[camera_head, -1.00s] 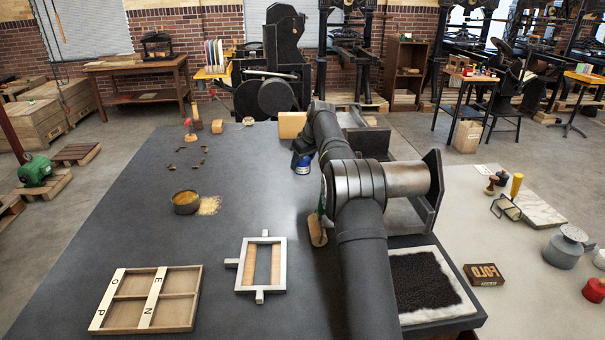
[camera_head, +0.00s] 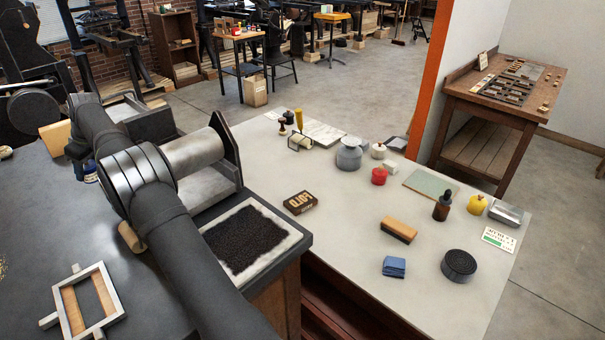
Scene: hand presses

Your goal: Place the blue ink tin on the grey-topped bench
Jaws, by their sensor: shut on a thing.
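The blue ink tin (camera_head: 91,172) is at the far left of the head view, at the end of my arm above the dark bench (camera_head: 30,225). My gripper (camera_head: 80,157) is shut on it, with the fingers mostly hidden behind my arm. I cannot tell whether the tin touches the dark bench top. The grey-topped bench (camera_head: 340,270) stands to the right, with a pale top.
The grey bench holds a blue folded cloth (camera_head: 394,266), a black round thing (camera_head: 459,265), a brush (camera_head: 398,230), a dropper bottle (camera_head: 442,207), and a lettered block (camera_head: 300,202). Its middle has bare room. A black-filled tray (camera_head: 245,240) lies between my arm and it.

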